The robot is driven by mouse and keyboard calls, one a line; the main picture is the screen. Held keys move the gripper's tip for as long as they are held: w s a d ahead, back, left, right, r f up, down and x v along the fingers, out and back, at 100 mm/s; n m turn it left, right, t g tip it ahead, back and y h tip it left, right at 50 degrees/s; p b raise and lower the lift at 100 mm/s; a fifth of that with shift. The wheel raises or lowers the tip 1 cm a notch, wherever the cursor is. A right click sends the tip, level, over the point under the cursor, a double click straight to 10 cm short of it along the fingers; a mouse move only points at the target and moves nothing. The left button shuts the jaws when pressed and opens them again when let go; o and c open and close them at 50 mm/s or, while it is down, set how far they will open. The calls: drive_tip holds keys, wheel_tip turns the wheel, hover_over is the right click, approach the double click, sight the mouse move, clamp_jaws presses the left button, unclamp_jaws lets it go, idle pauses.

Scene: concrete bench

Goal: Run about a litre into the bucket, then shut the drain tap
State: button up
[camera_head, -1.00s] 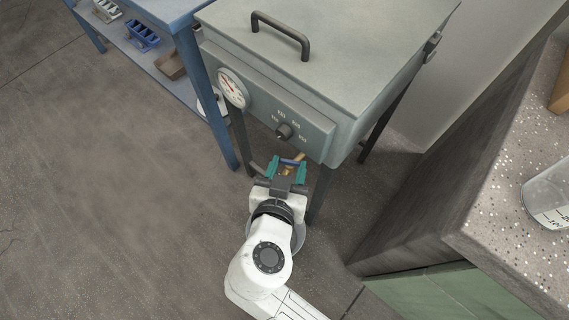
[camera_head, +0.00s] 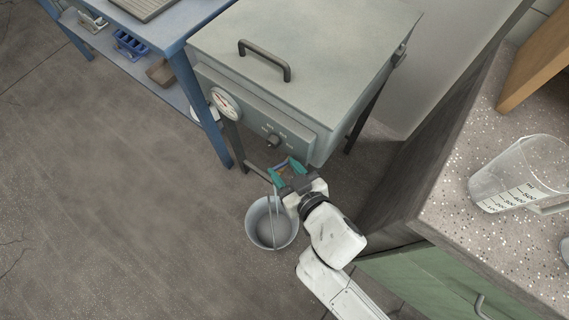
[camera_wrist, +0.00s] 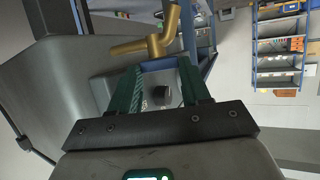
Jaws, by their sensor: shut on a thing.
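My gripper (camera_head: 286,171) is at the underside front of the grey tank (camera_head: 300,50), its teal fingers shut on the blue lever (camera_wrist: 161,65) of the drain tap. The brass tap body (camera_wrist: 156,45) shows just beyond the fingertips in the wrist view. The grey bucket (camera_head: 252,222) stands on the floor below the tap, partly hidden by my wrist. A thin pale line runs down from the tap into the bucket and looks like a stream of water. The water level in the bucket cannot be read.
A blue bench (camera_head: 203,105) with a lower shelf stands left of the tank. A speckled counter (camera_head: 455,215) with a clear measuring jug (camera_head: 515,178) is on the right, above a green cabinet (camera_head: 430,275). The floor at left is clear.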

drive_tip(key=shift+y+p, duration=0.3)
drive_tip(key=o, duration=1.1)
drive_tip(key=shift+c, duration=0.2)
drive_tip(key=shift+d, duration=0.1)
drive_tip(key=shift+w, duration=0.1)
drive_tip(key=shift+d, duration=0.15)
